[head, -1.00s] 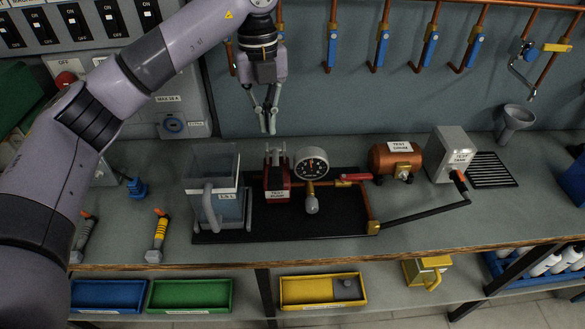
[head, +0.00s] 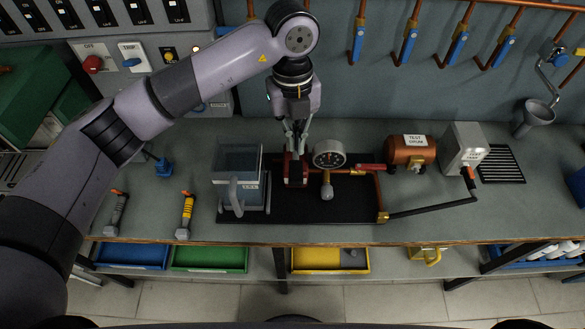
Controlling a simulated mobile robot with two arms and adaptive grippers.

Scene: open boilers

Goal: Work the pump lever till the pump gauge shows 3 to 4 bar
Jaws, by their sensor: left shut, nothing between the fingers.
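The red test pump (head: 296,171) stands on a black tray (head: 300,208) on the bench. My left gripper (head: 293,150) is shut and empty, pointing down, with its fingertips at the top of the pump; I cannot tell whether they touch it. They partly hide the pump's upper part. The round pump gauge (head: 329,154) is just right of the pump; its needle is too small to read. A red grip (head: 371,167) lies level to the right of the gauge; I cannot tell whether it is the pump lever's end. My right gripper is not in view.
A clear water container (head: 240,180) stands left of the pump. The copper test boiler (head: 411,149) and grey test tank (head: 464,147) stand to the right, with a black hose (head: 430,208) running to the tray.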

